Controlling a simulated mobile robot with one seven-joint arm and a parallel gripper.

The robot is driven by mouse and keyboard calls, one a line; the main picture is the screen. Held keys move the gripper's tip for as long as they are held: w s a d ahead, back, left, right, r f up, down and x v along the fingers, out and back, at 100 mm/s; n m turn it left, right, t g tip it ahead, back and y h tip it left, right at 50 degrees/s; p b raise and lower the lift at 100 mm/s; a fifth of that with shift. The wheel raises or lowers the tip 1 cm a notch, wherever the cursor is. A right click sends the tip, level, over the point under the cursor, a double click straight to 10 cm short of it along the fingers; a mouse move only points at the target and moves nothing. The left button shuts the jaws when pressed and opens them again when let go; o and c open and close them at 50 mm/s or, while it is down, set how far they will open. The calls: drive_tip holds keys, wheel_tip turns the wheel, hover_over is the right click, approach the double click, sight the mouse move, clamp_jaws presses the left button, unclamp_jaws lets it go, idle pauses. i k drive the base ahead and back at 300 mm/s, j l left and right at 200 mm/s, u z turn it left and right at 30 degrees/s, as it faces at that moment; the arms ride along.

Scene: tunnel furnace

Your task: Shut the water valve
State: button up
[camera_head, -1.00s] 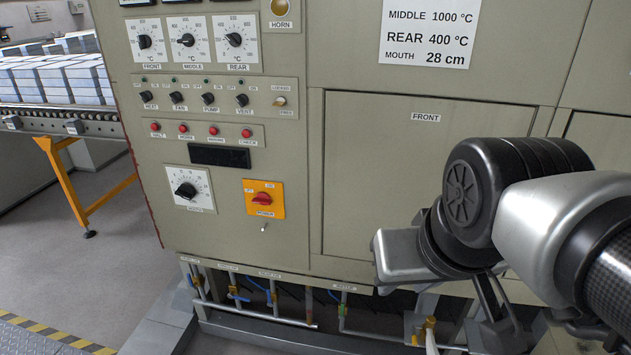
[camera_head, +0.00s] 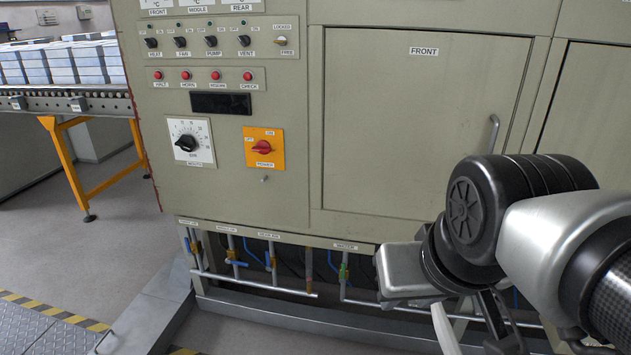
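The water valve (camera_head: 343,271) is a small fitting with a green body on a thin upright pipe. It sits under the cabinet's lower edge, just below a small label (camera_head: 344,246) that seems to read WATER. A blue handle shows beside it, but its exact angle is too small to tell. My gripper (camera_head: 468,322) is at the lower right, to the right of the valve and apart from it in the picture.
More valves with blue handles (camera_head: 236,262) stand to the left on a horizontal pipe (camera_head: 255,286). The grey cabinet (camera_head: 410,130) rises above, with a black dial (camera_head: 187,142) and red power switch (camera_head: 264,147). A roller conveyor (camera_head: 60,101) stands at left. Floor (camera_head: 105,255) before it is clear.

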sight(342, 280)
drive_tip(key=i+j+z, duration=0.15)
drive_tip(key=j, duration=0.3)
drive_tip(key=i+j+z, duration=0.15)
drive_tip(key=j, duration=0.35)
drive_tip(key=j+z, duration=0.15)
drive_tip(key=j, duration=0.3)
drive_tip(key=i+j+z, duration=0.15)
drive_tip(key=j, duration=0.35)
